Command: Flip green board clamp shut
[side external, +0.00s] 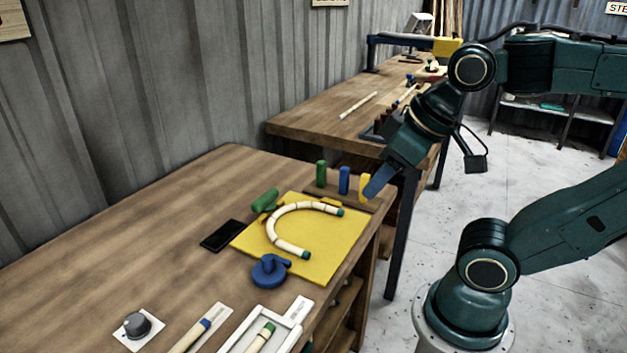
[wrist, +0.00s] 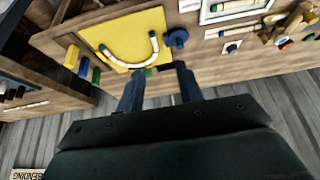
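The green board clamp (side external: 265,200) sits at the far-left edge of the yellow board (side external: 345,240), its green handle leaning outward, away from the board. It shows small and dark in the wrist view (wrist: 148,72), between my fingertips in the picture. A pale rattan piece (side external: 275,228) with green ends lies bent in a U on the board, its curve beside the clamp. My gripper (side external: 375,188) is raised beyond the board's right corner, apart from the clamp. In the wrist view its two fingers (wrist: 158,70) are spread and empty.
A blue clamp (side external: 268,271) stands at the board's near edge. Green (side external: 320,174), blue (side external: 344,180) and yellow (side external: 364,187) upright pegs stand behind the board, close to my gripper in the picture. A black flat object (side external: 222,236) lies left of the board. The table's left part is clear.

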